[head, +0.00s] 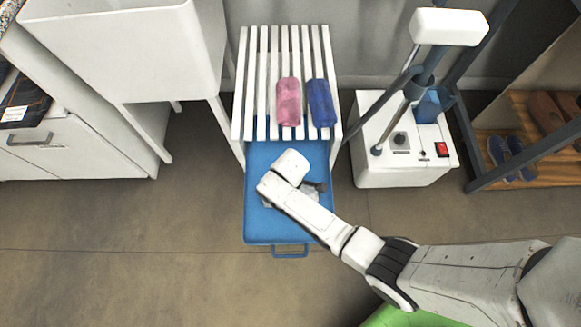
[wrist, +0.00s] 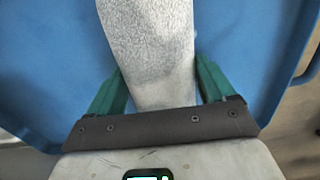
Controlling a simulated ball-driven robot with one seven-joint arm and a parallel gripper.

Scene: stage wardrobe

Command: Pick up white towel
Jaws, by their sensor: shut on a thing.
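The white towel (wrist: 150,35) is pale grey-white with a fine texture and fills the middle of the wrist view, running up past the top edge. My gripper (wrist: 160,77) has its two green fingers against the towel's two sides and is shut on it. In the head view the towel (head: 268,200) shows only as a small pale patch over the blue drawer (head: 270,236); my arm hides most of it. I cannot tell whether the towel still touches the drawer's floor.
A white slatted rack (head: 262,75) stands behind the drawer, with a pink roll (head: 288,102) and a blue roll (head: 321,103) on it. A white machine (head: 400,165) stands to the right, a white cabinet (head: 70,155) to the left. The floor in front is clear.

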